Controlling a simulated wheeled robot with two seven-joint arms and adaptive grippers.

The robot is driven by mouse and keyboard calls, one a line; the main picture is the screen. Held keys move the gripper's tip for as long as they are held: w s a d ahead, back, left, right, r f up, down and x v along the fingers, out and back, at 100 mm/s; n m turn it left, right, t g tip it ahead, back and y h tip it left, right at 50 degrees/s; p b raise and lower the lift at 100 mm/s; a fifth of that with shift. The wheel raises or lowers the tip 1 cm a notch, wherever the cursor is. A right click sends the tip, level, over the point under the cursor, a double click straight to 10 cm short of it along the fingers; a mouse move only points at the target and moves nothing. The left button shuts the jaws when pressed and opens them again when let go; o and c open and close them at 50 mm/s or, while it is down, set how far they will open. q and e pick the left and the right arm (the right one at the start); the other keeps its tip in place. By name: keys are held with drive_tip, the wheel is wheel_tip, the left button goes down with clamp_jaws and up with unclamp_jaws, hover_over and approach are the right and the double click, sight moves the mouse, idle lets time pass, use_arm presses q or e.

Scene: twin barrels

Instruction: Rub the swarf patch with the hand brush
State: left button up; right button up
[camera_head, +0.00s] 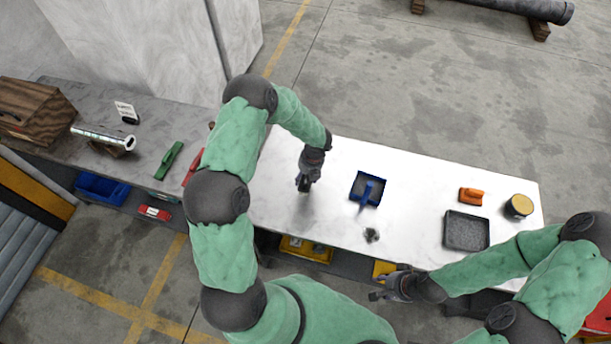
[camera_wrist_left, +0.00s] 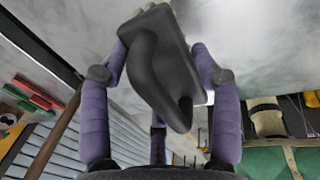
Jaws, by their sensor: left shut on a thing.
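The hand brush (camera_wrist_left: 160,65) is dark grey with a looped handle; pale bristles show at its far edge in the left wrist view. My left gripper (camera_head: 304,184) is shut on it, with purple fingers (camera_wrist_left: 160,75) on both sides of the brush. In the head view the gripper points down over the white bench top, and the brush is mostly hidden there. The swarf patch (camera_head: 372,235) is a small dark grey heap on the bench, right of and nearer than my left gripper, apart from it. My right gripper (camera_head: 376,286) is empty, its fingers apart, off the bench's near edge.
A blue dustpan (camera_head: 367,188) lies between my left gripper and the right side. A grey tray (camera_head: 466,231), an orange block (camera_head: 471,196) and a yellow-topped tin (camera_head: 519,206) stand at the right.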

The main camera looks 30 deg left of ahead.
use_arm(q)
drive_tip(key=shift+r+p, duration=0.3)
drive_tip(key=shift+r, duration=0.35)
drive_tip(key=shift+r+p, duration=1.3)
drive_tip(key=shift+r, duration=0.25)
